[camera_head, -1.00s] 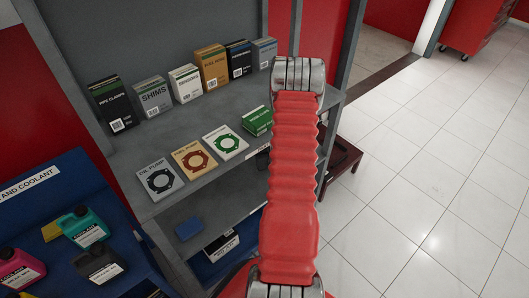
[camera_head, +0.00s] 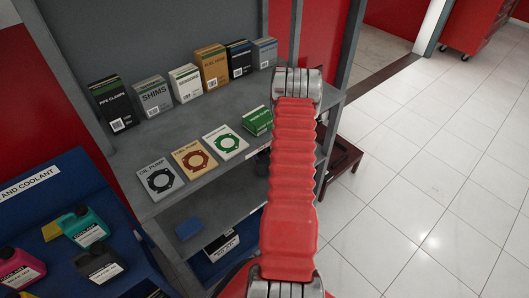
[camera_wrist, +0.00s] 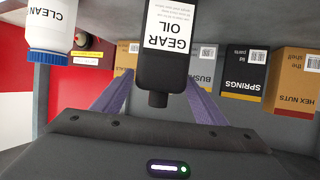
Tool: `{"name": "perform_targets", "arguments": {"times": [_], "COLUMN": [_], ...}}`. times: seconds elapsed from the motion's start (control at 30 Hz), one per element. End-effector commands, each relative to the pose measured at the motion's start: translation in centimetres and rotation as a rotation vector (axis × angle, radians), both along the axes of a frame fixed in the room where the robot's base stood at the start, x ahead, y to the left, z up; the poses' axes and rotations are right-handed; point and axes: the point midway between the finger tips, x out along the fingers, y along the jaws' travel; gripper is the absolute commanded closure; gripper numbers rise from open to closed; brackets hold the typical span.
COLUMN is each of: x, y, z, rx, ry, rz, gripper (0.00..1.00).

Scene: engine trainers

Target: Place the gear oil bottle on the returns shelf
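The gear oil bottle (camera_wrist: 170,45) is black with a white label and shows upside down in the wrist view, its black cap (camera_wrist: 158,98) pointing down the picture. The two purple fingers of my gripper (camera_wrist: 158,88) are spread apart, one on each side of the bottle's neck and shoulder. The bottle covers part of the finger ends, so I cannot tell whether they press on it. The bottle's base is out of view. In the head view my red arm link hides the gripper and the bottle. I cannot tell which shelf is the returns shelf.
In the wrist view, a white bottle with a blue cap (camera_wrist: 48,30) is at left, with a springs box (camera_wrist: 243,75) and a hex nuts box (camera_wrist: 296,80) behind at right. The head view shows a grey shelf unit (camera_head: 190,138) with boxes and a blue coolant stand (camera_head: 60,190).

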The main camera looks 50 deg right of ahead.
Motion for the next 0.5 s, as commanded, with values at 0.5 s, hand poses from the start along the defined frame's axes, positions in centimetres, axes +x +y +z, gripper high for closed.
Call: {"name": "perform_targets", "arguments": {"times": [0.5], "x": [-0.38], "y": [0.27], "z": [0.33], "rx": [0.001], "ry": [0.001], "rz": [0.0], "gripper": [0.27]}}
